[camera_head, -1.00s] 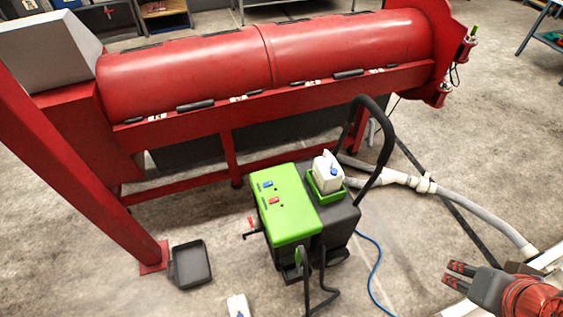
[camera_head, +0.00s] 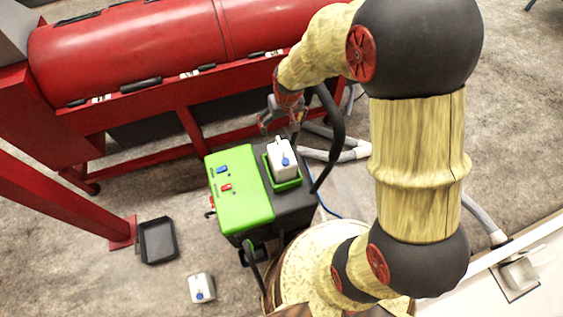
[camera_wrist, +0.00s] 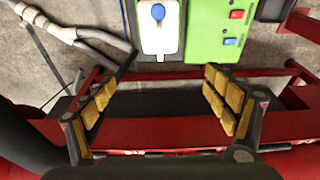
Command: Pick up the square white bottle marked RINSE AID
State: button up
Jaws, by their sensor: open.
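A square white bottle with a blue cap (camera_head: 283,160) stands upright in a small green tray (camera_head: 287,186) on top of the green and black machine. It also shows at the top of the wrist view (camera_wrist: 158,35). A second white bottle with a blue cap (camera_head: 201,288) is on the floor at the lower left. I cannot read a label on either bottle. My gripper (camera_head: 272,122) is open and empty, behind the machine bottle in the head view. In the wrist view my two padded fingers (camera_wrist: 167,75) are spread, with the bottle beyond their tips and apart from them.
The green and black machine (camera_head: 238,195) has a tall black handle (camera_head: 331,135) close to the right of the bottle and my gripper. A large red drum machine (camera_head: 130,50) stands behind. A black tray (camera_head: 158,241) lies on the floor at left. Grey hoses (camera_head: 345,150) run at right.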

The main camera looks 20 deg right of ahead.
aim_at(281, 158)
jog(key=shift+g, duration=0.6)
notch_tip(281, 158, down, 19)
jog(key=shift+w+f, duration=0.15)
jog(key=shift+f, duration=0.05)
jog(key=shift+w+f+b, duration=0.15)
jog(key=shift+f+b, duration=1)
jog(key=shift+f, duration=1.5)
jog(key=shift+c, duration=1.3)
jog(key=c, duration=1.9)
jog(key=shift+r, duration=0.1)
